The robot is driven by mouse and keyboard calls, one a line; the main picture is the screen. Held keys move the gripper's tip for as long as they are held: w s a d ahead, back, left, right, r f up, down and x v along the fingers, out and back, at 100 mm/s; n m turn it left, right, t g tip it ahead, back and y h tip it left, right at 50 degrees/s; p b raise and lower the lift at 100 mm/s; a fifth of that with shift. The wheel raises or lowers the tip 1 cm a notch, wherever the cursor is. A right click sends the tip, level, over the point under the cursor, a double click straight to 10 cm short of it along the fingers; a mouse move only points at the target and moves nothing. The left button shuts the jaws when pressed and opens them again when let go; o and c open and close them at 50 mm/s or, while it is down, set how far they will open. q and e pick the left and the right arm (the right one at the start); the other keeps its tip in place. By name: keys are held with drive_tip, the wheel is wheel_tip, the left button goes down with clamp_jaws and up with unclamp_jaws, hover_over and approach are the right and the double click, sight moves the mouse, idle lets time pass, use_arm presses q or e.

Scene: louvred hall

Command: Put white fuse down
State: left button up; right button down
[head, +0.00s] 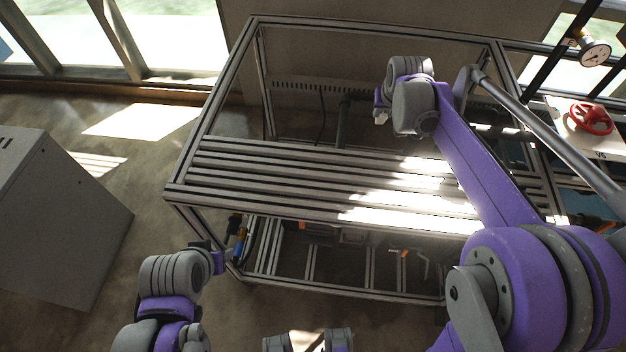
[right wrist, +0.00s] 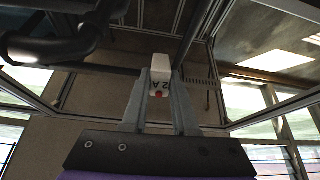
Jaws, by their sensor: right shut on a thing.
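The bench top is bare, with bright sun patches at its right. Metal frame posts rise around it. A grey cabinet (head: 58,215) stands at the left. A red valve wheel (head: 591,119) and a pressure gauge (head: 595,54) are at the upper right. Cables and tools sit beneath the bench.

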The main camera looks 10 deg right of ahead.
drive_tip(key=s+r+m+g+b, duration=0.1)
drive_tip(key=s+r+g, duration=0.25)
drive_tip(key=s, duration=0.45)
drive_tip(key=s+r+g+b, duration=0.2)
drive_tip(key=s+r, duration=0.3)
drive_tip(key=s, duration=0.2)
use_arm(q)
drive_tip(key=f, duration=0.2)
drive_tip(key=s+f, duration=0.1)
drive_tip(key=f, duration=0.1)
drive_tip(key=shift+s+f, duration=0.2)
drive_tip(key=shift+f, duration=0.2)
use_arm(e)
drive_tip(key=shift+y, duration=0.4)
drive_tip(key=f, duration=1)
drive_tip(key=shift+s+d+f, duration=0.1)
drive_tip(key=shift+d+f, duration=0.05)
drive_tip(key=shift+d, duration=0.15)
drive_tip(key=c, duration=0.7)
unclamp_jaws()
use_arm(q)
drive_tip(key=shift+w+r+p, duration=0.2)
drive_tip(key=shift+r+p, duration=0.2)
drive_tip(key=shift+r, duration=0.3)
use_arm(e)
wheel_tip(320, 180, up, 12)
